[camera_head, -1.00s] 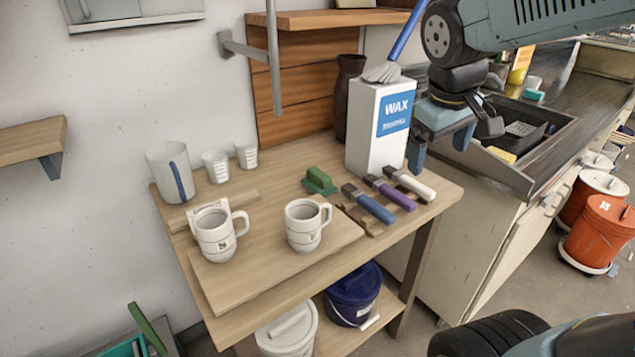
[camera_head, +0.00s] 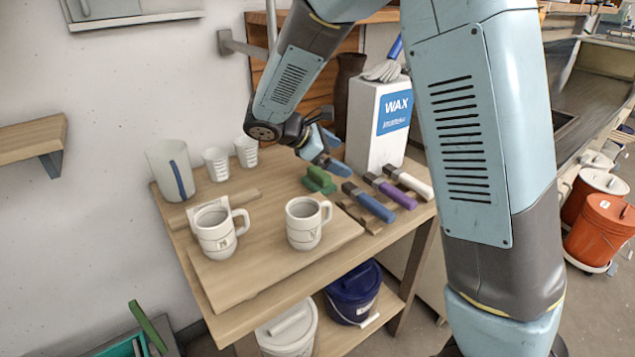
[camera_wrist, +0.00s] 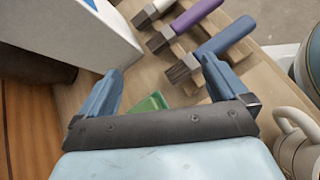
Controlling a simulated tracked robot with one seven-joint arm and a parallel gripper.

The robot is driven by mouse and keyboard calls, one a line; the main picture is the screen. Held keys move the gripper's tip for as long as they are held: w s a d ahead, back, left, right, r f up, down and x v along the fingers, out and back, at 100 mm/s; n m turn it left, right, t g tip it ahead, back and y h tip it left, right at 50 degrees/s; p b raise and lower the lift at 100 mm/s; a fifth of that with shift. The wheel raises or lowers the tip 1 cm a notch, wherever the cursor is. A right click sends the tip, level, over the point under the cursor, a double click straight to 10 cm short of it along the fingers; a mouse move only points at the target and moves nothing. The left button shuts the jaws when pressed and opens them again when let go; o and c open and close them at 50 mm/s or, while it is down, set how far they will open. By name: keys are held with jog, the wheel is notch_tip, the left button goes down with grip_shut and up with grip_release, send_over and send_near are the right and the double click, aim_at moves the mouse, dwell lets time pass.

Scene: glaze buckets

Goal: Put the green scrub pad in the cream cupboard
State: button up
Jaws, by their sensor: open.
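A green scrub pad (camera_head: 318,180) with a raised grip lies on the wooden table, just left of the brushes. My gripper (camera_head: 328,150) is open and empty just above and behind it. In the wrist view, part of the green pad (camera_wrist: 150,103) shows between the two blue fingers, partly hidden by the gripper's dark body. The pad appears apart from the fingers. The cream cupboard (camera_head: 437,275) stands right of the table. My arm hides most of it, and its door cannot be seen now.
A white wax box (camera_head: 375,140) stands close right of my gripper. Brushes with blue (camera_head: 368,203), purple and white handles lie beside the pad. Two mugs (camera_head: 305,222) stand in front. A jug (camera_head: 170,170) and two cups stand at the left. Orange buckets (camera_head: 600,228) stand on the floor.

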aim_at(317, 172)
jog(key=w+a+f+n+t, duration=0.1)
jog(key=a+f+n, duration=0.1)
jog(key=a, duration=0.1)
jog(key=w+a+f+n+t+h, duration=0.1)
jog(key=a+f+n, duration=0.1)
jog(key=a+f, duration=0.1)
jog(key=w+a+f+n+t, duration=0.1)
jog(key=a+f+n+t, duration=0.1)
jog(key=a, duration=0.3)
jog(key=shift+w+f+h, duration=0.1)
jog(key=shift+f+h, duration=0.05)
jog(key=shift+h, duration=0.15)
jog(key=shift+a+f, duration=0.1)
jog(key=shift+w+x, duration=0.25)
jog(key=shift+x, duration=3.45)
jog(key=shift+a+r, duration=0.1)
jog(key=shift+r, duration=0.1)
jog(key=shift+c, duration=0.3)
jog(key=c, duration=0.8)
jog(key=shift+a, duration=0.1)
